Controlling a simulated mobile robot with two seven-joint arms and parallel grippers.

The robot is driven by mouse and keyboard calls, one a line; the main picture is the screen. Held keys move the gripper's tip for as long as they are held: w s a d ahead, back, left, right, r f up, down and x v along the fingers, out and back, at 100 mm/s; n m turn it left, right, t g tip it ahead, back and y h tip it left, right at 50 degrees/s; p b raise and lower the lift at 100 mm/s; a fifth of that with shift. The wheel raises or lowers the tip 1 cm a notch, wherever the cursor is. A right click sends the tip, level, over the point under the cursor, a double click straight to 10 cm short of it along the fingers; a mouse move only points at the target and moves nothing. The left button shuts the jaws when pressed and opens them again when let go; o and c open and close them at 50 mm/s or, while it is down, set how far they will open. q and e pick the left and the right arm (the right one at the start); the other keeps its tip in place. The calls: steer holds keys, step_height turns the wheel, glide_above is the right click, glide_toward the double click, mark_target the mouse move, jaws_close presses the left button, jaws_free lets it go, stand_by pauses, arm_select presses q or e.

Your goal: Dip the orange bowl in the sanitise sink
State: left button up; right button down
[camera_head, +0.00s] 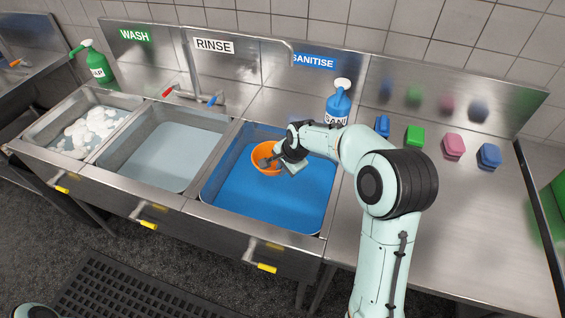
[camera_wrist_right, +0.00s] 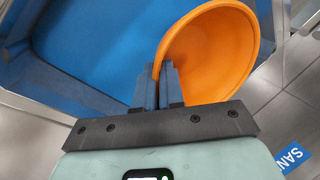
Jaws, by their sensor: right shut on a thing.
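The orange bowl (camera_head: 264,157) is over the upper left part of the sanitise sink (camera_head: 230,200), which holds blue liquid. My right gripper (camera_head: 277,160) is shut on the bowl's rim. In the right wrist view the gripper (camera_wrist_right: 168,75) has one finger inside the bowl (camera_wrist_right: 215,55) and one outside its wall. The bowl looks tilted there. Whether the bowl's underside touches the blue liquid is hard to tell. My left gripper is not in view.
The rinse sink (camera_head: 165,150) and the wash sink with foam (camera_head: 92,130) lie to the left. A blue sanitiser bottle (camera_head: 338,105) stands behind the sanitise sink. Several coloured sponges, including a pink one (camera_head: 454,145), rest on the right counter.

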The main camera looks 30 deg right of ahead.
step_height(320, 180, down, 23)
steer(key=b, duration=1.1)
steer(key=shift+s+r, duration=0.1)
steer(key=shift+r, duration=0.05)
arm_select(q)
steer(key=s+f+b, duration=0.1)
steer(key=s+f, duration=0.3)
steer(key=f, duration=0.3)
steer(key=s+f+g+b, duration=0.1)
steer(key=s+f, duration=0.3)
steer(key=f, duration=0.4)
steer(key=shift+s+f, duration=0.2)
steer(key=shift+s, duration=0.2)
arm_select(e)
steer(key=shift+f, duration=1.25)
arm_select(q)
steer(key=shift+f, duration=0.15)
arm_select(e)
steer(key=shift+f, duration=0.2)
steer(key=shift+f+b, duration=0.35)
steer(key=shift+b, duration=0.05)
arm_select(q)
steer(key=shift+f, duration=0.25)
arm_select(e)
steer(key=shift+a, duration=0.1)
steer(key=shift+w+a+p, duration=0.3)
steer(key=shift+w+a, duration=0.05)
steer(key=shift+w, duration=0.15)
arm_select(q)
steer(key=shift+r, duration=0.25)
